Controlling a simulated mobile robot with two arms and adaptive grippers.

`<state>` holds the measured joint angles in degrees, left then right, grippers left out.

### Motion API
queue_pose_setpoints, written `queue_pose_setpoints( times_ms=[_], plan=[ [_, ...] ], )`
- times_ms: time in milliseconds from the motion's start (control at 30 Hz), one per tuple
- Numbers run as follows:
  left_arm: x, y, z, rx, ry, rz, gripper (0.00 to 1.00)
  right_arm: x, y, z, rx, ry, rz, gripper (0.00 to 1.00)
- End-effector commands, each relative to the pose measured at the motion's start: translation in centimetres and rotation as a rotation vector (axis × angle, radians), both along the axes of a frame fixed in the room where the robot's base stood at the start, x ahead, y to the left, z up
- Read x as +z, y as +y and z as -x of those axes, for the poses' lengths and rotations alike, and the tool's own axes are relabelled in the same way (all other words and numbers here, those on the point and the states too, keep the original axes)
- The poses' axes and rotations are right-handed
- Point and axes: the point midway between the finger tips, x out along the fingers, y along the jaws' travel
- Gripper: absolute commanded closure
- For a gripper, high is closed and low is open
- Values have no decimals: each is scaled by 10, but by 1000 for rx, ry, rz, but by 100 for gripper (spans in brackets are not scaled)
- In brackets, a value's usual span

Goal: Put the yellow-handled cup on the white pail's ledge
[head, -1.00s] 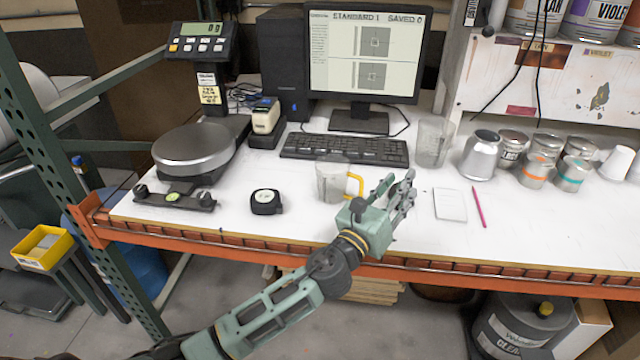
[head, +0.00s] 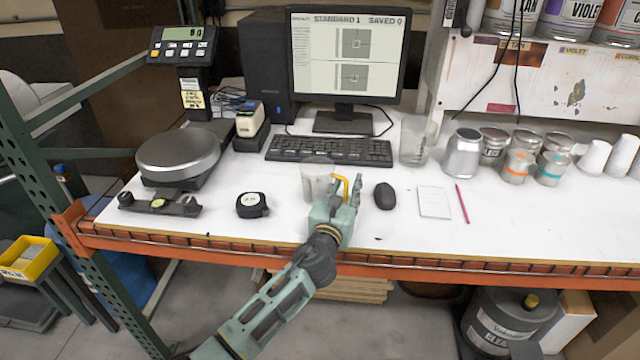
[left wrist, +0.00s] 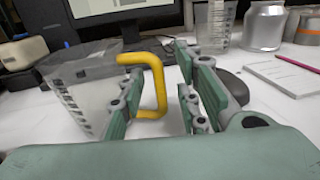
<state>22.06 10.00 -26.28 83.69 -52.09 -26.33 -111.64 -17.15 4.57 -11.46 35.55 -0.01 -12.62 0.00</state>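The yellow-handled cup (head: 316,184) is a clear measuring cup standing upright on the white bench top. Its yellow handle points right. My left gripper (head: 345,186) is at the handle side of the cup. In the left wrist view the cup (left wrist: 80,90) is at the left, and its handle stands between the spread fingers of my left gripper (left wrist: 160,75), with a gap to the right-hand fingers. I cannot tell whether the left-hand fingers touch the cup. My right gripper is not in view. I cannot tell for certain which container is the white pail; several labelled pails (head: 566,20) stand on the upper right shelf.
A tape measure (head: 252,205) lies left of the cup, and a black mouse (head: 384,196) lies right of my gripper. A keyboard (head: 329,150) is behind. A second clear cup (head: 417,140) and several metal cans (head: 517,166) stand further right. The bench's front right is clear.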

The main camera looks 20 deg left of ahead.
Motion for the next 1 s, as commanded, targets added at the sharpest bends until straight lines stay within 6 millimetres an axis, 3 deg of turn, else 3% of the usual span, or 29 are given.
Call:
queue_pose_setpoints(
  times_ms=[300, 667, 1000],
  plan=[
    [0, 0, -5, 0, 0, 0, 69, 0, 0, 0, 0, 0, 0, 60],
    [0, 0, -5, 0, 0, 0, 100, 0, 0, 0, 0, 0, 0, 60],
    [0, 0, -5, 0, 0, 0, 100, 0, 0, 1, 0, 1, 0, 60]
  ],
)
